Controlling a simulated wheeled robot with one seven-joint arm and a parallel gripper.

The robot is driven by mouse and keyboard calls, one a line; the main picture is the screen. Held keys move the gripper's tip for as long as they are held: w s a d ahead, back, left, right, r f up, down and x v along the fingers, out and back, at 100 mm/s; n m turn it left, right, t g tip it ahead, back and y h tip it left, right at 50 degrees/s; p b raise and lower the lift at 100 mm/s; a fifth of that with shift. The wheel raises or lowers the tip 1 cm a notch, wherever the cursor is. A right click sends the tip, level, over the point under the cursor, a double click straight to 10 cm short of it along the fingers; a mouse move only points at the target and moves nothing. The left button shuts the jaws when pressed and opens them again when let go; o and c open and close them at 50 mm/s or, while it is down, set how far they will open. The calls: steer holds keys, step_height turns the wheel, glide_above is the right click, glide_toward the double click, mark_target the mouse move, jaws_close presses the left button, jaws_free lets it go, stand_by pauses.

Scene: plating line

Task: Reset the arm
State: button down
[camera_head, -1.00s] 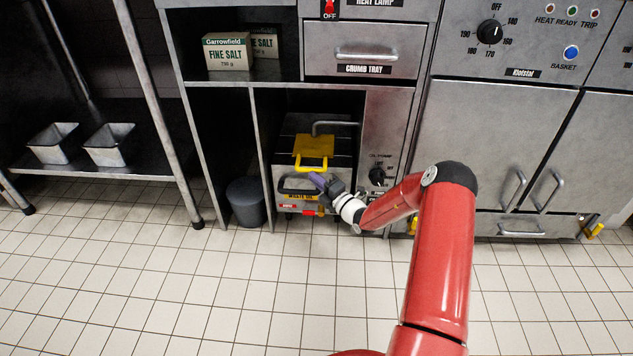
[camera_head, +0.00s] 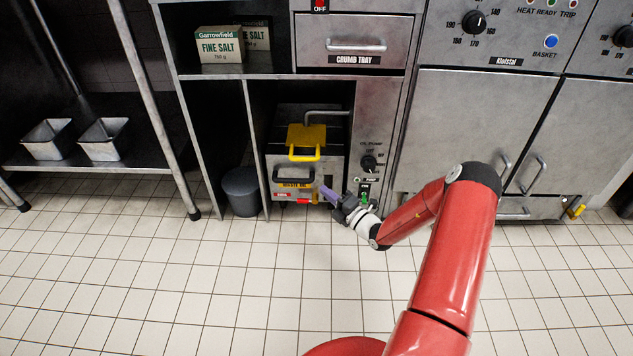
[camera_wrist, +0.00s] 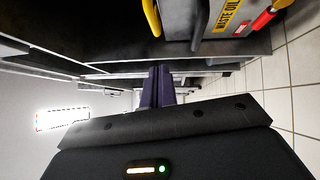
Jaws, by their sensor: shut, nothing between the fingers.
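My red arm reaches forward from the lower right in the head view. My gripper (camera_head: 325,193) has purple fingers and points toward the cabinet bay, low down in front of the waste oil box (camera_head: 290,166). The fingers are together and empty. In the wrist view my gripper (camera_wrist: 157,87) shows two purple fingers side by side with nothing between them. The fingertips appear close to the box's lower right in the head view; I cannot tell the exact gap.
The fryer doors (camera_head: 483,125) are at the right, with a pump knob (camera_head: 369,163) beside the bay. A grey bin (camera_head: 241,192) stands left of the box. A metal rack (camera_head: 100,167) is at the left. Tiled floor (camera_head: 200,290) in front is clear.

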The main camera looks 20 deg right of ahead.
steer(key=s+a+r+n+g+y+p, duration=0.1)
steer(key=s+a+r+n+g+p, duration=0.1)
steer(key=s+a+r+n+g, duration=0.8)
steer(key=s+a+r+n+g+y+p, duration=0.15)
steer(key=s+a+r+n+g, duration=0.4)
steer(key=r+n, duration=0.85)
steer(key=s+d+r+n+t+h+p, duration=0.2)
steer(key=s+r+n+h, duration=0.4)
steer(key=s+n, duration=0.4)
steer(key=s+d+r+n+t+h+p, duration=0.2)
steer(key=s+d+r+n+h, duration=0.3)
steer(key=s+r+n, duration=0.4)
steer(key=s+n+h+p, duration=0.1)
steer(key=s+n, duration=0.1)
steer(key=n, duration=0.1)
steer(key=shift+s+d+n+p, duration=0.15)
steer(key=shift+d+n+p, duration=0.1)
steer(key=shift+n+p, duration=0.15)
